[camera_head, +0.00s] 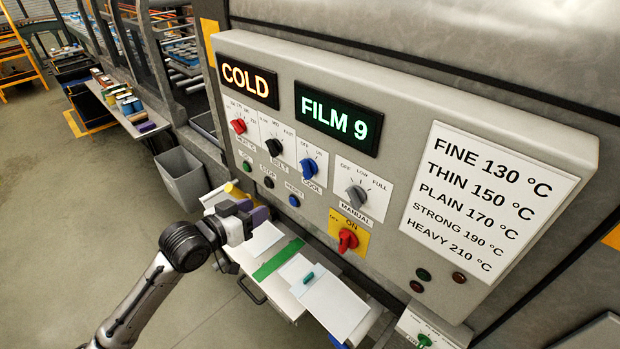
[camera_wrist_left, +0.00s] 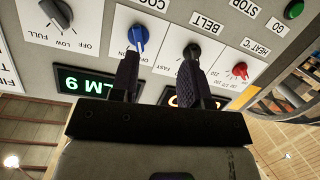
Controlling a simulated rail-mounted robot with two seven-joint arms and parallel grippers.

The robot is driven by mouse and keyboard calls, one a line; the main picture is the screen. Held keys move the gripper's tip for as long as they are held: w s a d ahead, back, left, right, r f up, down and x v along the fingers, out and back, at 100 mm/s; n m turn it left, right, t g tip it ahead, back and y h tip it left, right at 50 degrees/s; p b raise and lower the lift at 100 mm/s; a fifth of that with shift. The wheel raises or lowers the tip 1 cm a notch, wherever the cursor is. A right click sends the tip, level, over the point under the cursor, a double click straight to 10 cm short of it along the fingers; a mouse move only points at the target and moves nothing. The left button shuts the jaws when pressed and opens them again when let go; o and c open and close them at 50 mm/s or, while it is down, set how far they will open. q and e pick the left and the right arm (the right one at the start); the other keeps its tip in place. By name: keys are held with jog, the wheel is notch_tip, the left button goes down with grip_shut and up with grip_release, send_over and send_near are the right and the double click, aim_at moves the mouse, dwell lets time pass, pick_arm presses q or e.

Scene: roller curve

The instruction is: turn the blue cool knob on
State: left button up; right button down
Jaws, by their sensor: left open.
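The blue cool knob (camera_head: 309,165) is on the control panel, right of the black belt knob (camera_head: 274,147) and left of the grey manual knob (camera_head: 357,196). I cannot tell which mark its pointer is at. My left gripper (camera_head: 250,212) is open and empty, below and left of the knob in the head view. In the left wrist view, which shows the panel upside down, the cool knob (camera_wrist_left: 138,38) lies beyond one finger of my gripper (camera_wrist_left: 160,65) and the belt knob (camera_wrist_left: 192,50) beyond the other. The fingers seem apart from both. My right gripper is in neither view.
The red heat knob (camera_head: 238,126) and a red main switch (camera_head: 348,239) are on the same panel, with several push buttons below the knobs. Displays read COLD (camera_head: 248,83) and FILM 9 (camera_head: 339,117). A shelf with white sheets (camera_head: 335,303) juts out below.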

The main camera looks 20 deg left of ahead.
aim_at(302, 169)
pick_arm(q)
jog(key=w+d+r, duration=0.1)
jog(key=w+d, duration=0.1)
jog(key=w, duration=0.2)
jog(key=w+d+r+n+t+h+p, duration=0.1)
jog(key=w+d, duration=0.1)
jog(key=w, duration=0.2)
jog(key=w+d+r+n+t+p, duration=0.1)
jog(key=w+d, duration=0.1)
jog(key=w, duration=0.2)
jog(key=shift+w+d+r+h, duration=0.25)
jog(key=shift+w+d+h, duration=0.05)
jog(key=shift+d+h, duration=0.1)
grip_shut()
dwell(0.3)
